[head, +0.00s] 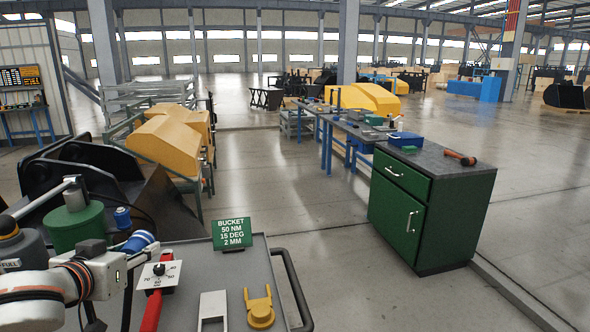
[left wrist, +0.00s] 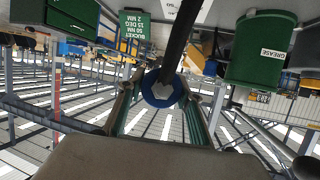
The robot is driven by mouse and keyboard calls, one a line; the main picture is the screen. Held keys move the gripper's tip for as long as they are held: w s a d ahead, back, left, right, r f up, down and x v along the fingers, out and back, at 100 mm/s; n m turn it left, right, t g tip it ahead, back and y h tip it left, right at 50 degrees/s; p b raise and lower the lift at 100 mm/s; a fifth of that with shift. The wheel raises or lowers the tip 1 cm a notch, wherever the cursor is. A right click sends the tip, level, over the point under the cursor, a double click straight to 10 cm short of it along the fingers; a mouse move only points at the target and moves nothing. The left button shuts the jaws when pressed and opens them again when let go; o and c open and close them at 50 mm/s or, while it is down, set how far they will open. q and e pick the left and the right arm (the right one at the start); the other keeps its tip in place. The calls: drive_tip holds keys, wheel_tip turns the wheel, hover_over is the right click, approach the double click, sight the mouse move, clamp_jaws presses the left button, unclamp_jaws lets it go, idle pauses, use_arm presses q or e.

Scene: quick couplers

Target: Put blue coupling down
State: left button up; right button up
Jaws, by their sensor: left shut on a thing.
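My left gripper (head: 125,252) reaches in from the left of the head view, above the left part of the grey trolley top (head: 260,270). It is shut on a blue coupling (head: 137,241). In the left wrist view the blue coupling (left wrist: 152,97) is a ring with a pale centre, between the two fingers (left wrist: 162,108). A black hose (left wrist: 180,40) runs from it to the top of that view. I cannot tell from the head view whether the coupling touches anything. My right gripper is not in view.
A small blue cylinder (head: 122,217) stands behind the gripper, near a green grease can (head: 76,228). The trolley carries a green sign (head: 232,234), a white dial plate (head: 158,275), a red handle (head: 151,312) and a yellow part (head: 260,308). A green cabinet (head: 425,210) stands to the right.

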use_arm(q)
drive_tip(key=s+d+r, duration=0.3)
drive_tip(key=d+r, duration=0.1)
drive_tip(key=d, duration=0.4)
drive_tip(key=shift+s+p, duration=0.2)
drive_tip(key=shift+p, duration=0.2)
drive_tip(key=shift+d, duration=0.1)
